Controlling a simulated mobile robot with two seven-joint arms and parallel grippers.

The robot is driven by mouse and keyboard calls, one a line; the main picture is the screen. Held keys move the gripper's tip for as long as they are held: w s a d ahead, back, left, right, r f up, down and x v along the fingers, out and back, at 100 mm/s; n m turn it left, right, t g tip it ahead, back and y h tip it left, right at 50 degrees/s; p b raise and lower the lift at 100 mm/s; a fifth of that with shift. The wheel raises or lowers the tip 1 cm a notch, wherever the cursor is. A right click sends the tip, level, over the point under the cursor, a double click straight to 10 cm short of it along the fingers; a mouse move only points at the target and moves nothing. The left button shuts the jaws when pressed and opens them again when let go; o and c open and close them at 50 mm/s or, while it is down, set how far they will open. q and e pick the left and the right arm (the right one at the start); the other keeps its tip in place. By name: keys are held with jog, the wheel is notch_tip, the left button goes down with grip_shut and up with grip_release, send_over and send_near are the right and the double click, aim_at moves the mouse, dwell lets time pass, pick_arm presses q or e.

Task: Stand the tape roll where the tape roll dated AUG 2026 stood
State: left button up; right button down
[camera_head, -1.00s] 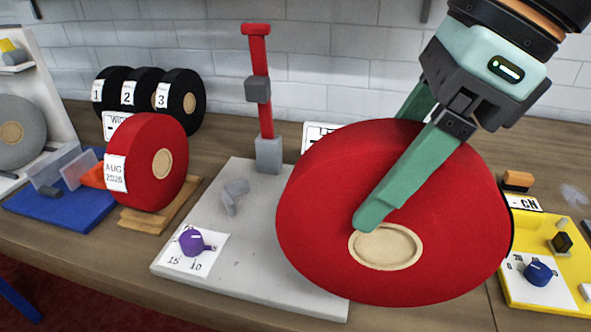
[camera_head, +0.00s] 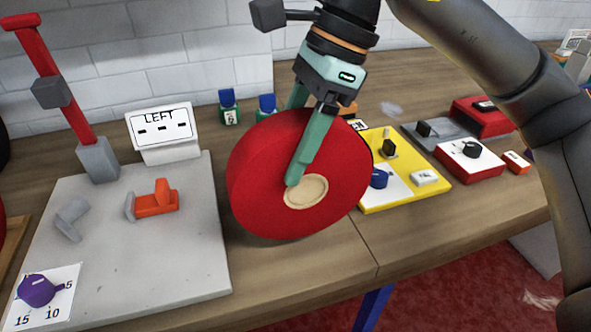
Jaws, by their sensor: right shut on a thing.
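My right gripper (camera_head: 297,143) is shut on a large red tape roll (camera_head: 255,178) with a pale core, one finger lying across its near face. The roll is tilted, over the bare wood just right of the grey plate. I cannot tell whether its lower edge touches the bench. No date label shows on it. At the left edge of the picture, a sliver of another red roll (camera_head: 8,212) shows beside a wooden stand (camera_head: 13,262); its label is out of frame. My left gripper is not in view.
The grey plate (camera_head: 130,265) carries a red post (camera_head: 60,95), an orange piece (camera_head: 155,200) and a purple knob (camera_head: 38,289). A LEFT sign (camera_head: 165,135) stands behind it. A yellow plate (camera_head: 405,190) and red boxes (camera_head: 470,160) are to the right. The front wood is bare.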

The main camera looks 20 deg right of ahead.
jog(key=shift+w+d+f+b, duration=0.15)
jog(key=shift+d+f, duration=0.05)
jog(key=shift+f, duration=0.8)
jog(key=shift+w+d+f+b, duration=0.15)
jog(key=shift+f, duration=0.85)
jog(key=shift+f, duration=0.2)
jog(key=shift+c, duration=0.6)
grip_release()
